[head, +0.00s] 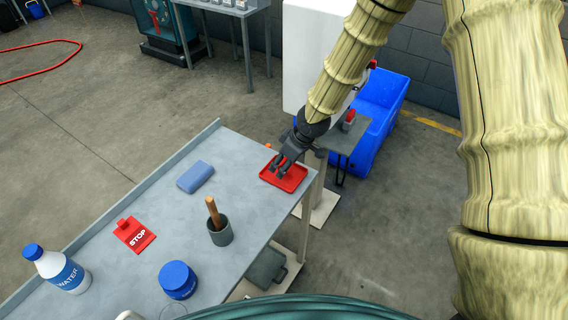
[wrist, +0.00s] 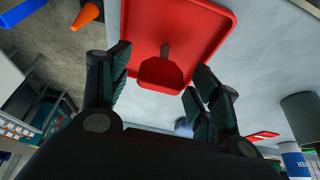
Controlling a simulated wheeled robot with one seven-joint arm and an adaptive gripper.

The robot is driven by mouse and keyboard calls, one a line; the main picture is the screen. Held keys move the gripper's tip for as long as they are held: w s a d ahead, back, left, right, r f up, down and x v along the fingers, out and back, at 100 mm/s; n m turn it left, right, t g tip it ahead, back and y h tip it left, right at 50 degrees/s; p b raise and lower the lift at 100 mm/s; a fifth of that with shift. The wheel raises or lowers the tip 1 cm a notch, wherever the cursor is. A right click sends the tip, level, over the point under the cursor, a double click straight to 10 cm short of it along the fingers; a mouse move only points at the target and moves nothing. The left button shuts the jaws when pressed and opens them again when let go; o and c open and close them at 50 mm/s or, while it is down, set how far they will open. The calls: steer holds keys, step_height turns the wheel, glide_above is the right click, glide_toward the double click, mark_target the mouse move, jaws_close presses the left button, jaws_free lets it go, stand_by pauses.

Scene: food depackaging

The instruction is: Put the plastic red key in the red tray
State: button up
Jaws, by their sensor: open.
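The red tray (head: 293,183) lies at the right end of the grey table. It also fills the upper middle of the wrist view (wrist: 212,22). The plastic red key, with a red head (wrist: 160,76) and a dark grey shaft, shows over the tray's near part in the wrist view. Its head overlaps the near rim; I cannot tell whether it rests there or is just above. My gripper (head: 281,168) is over the tray, pointing down. In the wrist view its fingers (wrist: 160,75) are spread apart on either side of the key, with gaps visible.
On the table are a blue block (head: 195,176), a grey cup with a wooden handle (head: 219,233), a red STOP tag (head: 134,235), a blue-lidded container (head: 178,280) and a water bottle (head: 57,270). A blue bin (head: 380,110) stands behind on the floor.

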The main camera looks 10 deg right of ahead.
steer(key=b+v, duration=0.2)
steer(key=v, duration=0.9)
steer(key=shift+s, duration=0.1)
